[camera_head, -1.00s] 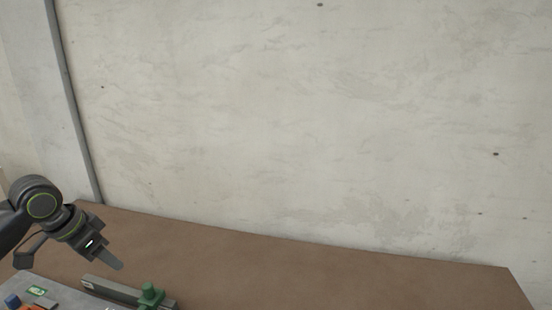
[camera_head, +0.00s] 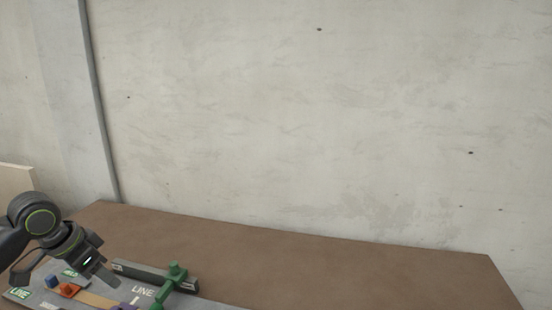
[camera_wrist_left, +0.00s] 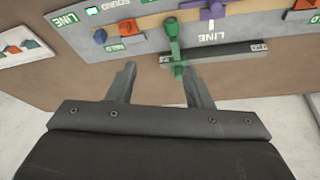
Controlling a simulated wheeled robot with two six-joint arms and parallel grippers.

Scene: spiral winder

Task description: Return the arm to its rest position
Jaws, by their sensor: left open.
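My left arm comes in from the left in the head view. Its gripper (camera_head: 103,275) points down and to the right, over the grey panel (camera_head: 215,304). In the left wrist view the two fingers of the gripper (camera_wrist_left: 158,75) stand apart, with nothing between them. The green lever (camera_head: 167,285) rises from the panel beside a dark bar (camera_head: 150,273). In the wrist view the green lever (camera_wrist_left: 172,40) appears beyond the fingers; I cannot tell whether they touch it. My right gripper is not in view.
The panel carries an orange piece (camera_head: 68,290), a blue knob (camera_head: 53,281) and a purple piece (camera_head: 124,307). The brown table (camera_head: 330,278) is bare to the right. A concrete wall (camera_head: 300,120) stands behind it.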

